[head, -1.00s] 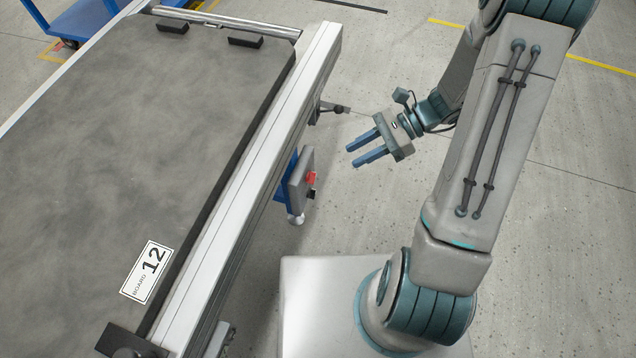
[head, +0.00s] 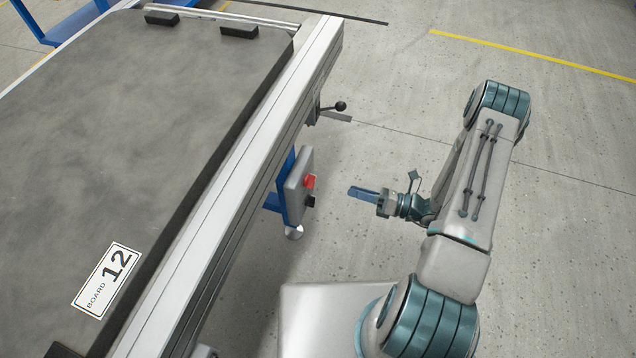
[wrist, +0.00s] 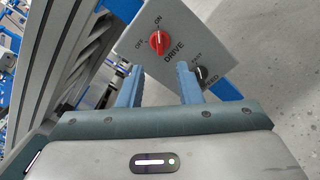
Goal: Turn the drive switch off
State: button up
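The drive switch is a red rotary knob (wrist: 159,42) on a grey control box (wrist: 185,25), with OFF and ON labels beside it and DRIVE below. Its grip bar appears to point toward ON. In the head view, the red switch (head: 309,182) faces right on the box (head: 296,188) at the table's side. My gripper (head: 352,192) is to the right of the box, fingers toward it, with a gap between. In the wrist view, my gripper (wrist: 159,75) is open and empty, its blue fingers apart, with the red knob beyond the gap between them.
A black speed knob (wrist: 201,72) sits close to the red one, partly behind the right finger. A long table (head: 225,165) with a board marked 12 fills the left. A black-ball lever (head: 340,106) juts out farther back. Open floor lies right.

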aim_at(310, 181)
jog(key=b+x, duration=0.2)
jog(key=x, duration=1)
jog(key=shift+b, duration=0.4)
jog(key=shift+s+d, duration=0.1)
grip_shut()
